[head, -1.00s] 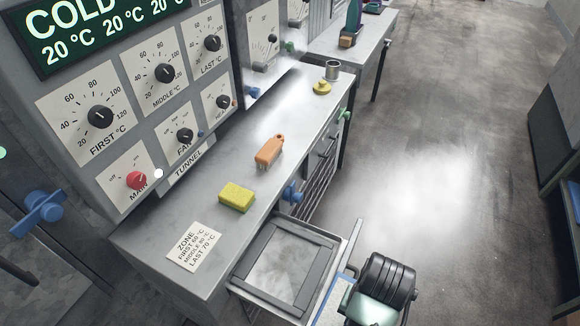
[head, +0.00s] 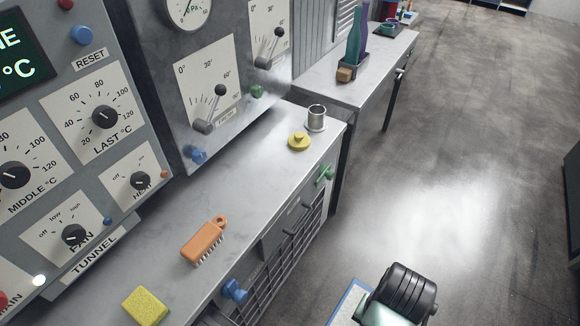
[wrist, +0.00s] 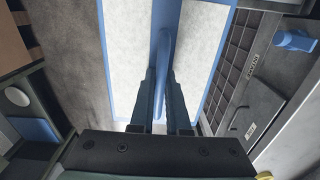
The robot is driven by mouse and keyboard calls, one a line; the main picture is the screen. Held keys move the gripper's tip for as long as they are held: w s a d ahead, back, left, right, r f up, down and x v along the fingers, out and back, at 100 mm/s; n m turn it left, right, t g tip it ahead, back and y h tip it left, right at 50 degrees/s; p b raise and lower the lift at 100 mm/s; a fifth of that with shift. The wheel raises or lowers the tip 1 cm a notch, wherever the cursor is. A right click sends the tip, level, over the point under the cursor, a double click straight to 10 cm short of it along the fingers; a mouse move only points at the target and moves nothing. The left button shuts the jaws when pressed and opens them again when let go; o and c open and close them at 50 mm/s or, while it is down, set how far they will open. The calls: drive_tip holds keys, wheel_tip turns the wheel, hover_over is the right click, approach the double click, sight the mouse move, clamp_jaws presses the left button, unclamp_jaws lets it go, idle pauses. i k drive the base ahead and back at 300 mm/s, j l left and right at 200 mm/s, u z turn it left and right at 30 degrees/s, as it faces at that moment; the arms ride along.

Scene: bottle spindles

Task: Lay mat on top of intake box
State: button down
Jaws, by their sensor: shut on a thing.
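The mat (wrist: 130,50) is a pale, speckled panel with blue edges and a raised blue rib down its middle. My gripper (wrist: 162,85) is shut on that rib, and the mat spreads out beyond both fingers in the wrist view. A corner of the mat (head: 346,303) also shows at the bottom of the head view, left of my dark wrist. I cannot pick out the intake box with certainty in either current view. A dark grid-sided unit with a small unreadable label (wrist: 253,66) lies right of the mat in the wrist view.
The steel counter (head: 255,170) holds a yellow sponge (head: 146,306), an orange brush (head: 204,242), a yellow knob-like piece (head: 299,142) and a metal cup (head: 316,117). A blue knob (head: 234,291) and a green knob (head: 326,173) stick out from its front. Open floor (head: 450,170) lies right.

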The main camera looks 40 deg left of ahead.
sight(253, 182)
drive_tip(key=i+u, duration=0.2)
drive_tip(key=i, duration=0.35)
drive_tip(key=i+l+u, duration=0.15)
drive_tip(key=i, duration=0.35)
drive_tip(key=u, duration=1.4)
drive_tip(key=i+u, duration=0.15)
drive_tip(key=i, duration=0.35)
